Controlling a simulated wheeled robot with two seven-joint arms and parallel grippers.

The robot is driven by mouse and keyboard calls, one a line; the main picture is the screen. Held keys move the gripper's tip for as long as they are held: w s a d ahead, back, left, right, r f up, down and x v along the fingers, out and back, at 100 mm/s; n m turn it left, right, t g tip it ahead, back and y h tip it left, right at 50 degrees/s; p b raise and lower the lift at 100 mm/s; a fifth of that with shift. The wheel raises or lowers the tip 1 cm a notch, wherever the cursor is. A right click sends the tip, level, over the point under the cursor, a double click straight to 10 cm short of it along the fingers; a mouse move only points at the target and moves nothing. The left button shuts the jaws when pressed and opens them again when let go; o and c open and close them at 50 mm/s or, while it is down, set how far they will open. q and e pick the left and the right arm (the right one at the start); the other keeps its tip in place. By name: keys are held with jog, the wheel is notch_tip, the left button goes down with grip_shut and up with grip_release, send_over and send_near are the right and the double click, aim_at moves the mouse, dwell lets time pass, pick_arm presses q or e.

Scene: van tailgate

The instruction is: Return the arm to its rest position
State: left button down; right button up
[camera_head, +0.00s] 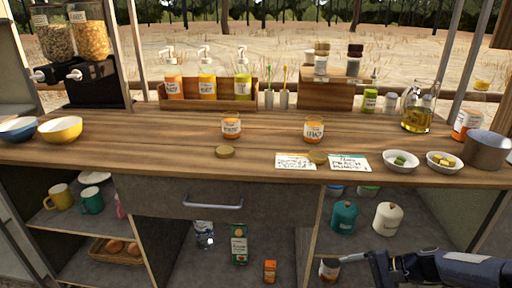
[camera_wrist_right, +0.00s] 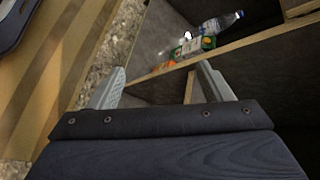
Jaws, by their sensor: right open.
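My right arm comes in at the lower right of the head view. Its gripper (camera_head: 356,260) is low in front of the cabinet's lower shelf, beside a small dark-lidded jar (camera_head: 328,269). In the right wrist view the gripper (camera_wrist_right: 158,84) has its two fingers spread wide with nothing between them. Beyond the fingers, a clear bottle (camera_wrist_right: 222,22) and a green carton (camera_wrist_right: 196,46) lie in view inside the cabinet. My left gripper is in neither view.
The wooden counter (camera_head: 120,147) is above the gripper, holding two labelled jars, label cards and bowls. A drawer with a handle (camera_head: 212,205) is below it.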

jog(key=s+a+r+n+g+h, duration=0.2)
jog(key=s+a+r+n+h, duration=0.35)
jog(key=s+r, duration=0.6)
jog(key=s+a+r+n+t+h, duration=0.1)
jog(key=s+r+n+t, duration=0.1)
jog(key=s, duration=0.4)
jog(key=s+a+r+n+t+h, duration=0.1)
jog(key=s+a+r+n+t, duration=0.15)
jog(key=s, duration=0.45)
notch_tip(320, 180, up, 26)
jog(key=d+g+p, duration=0.1)
jog(key=p, duration=2.6)
jog(key=shift+w+r+p, duration=0.25)
jog(key=shift+p, duration=0.05)
jog(key=shift+y, duration=0.25)
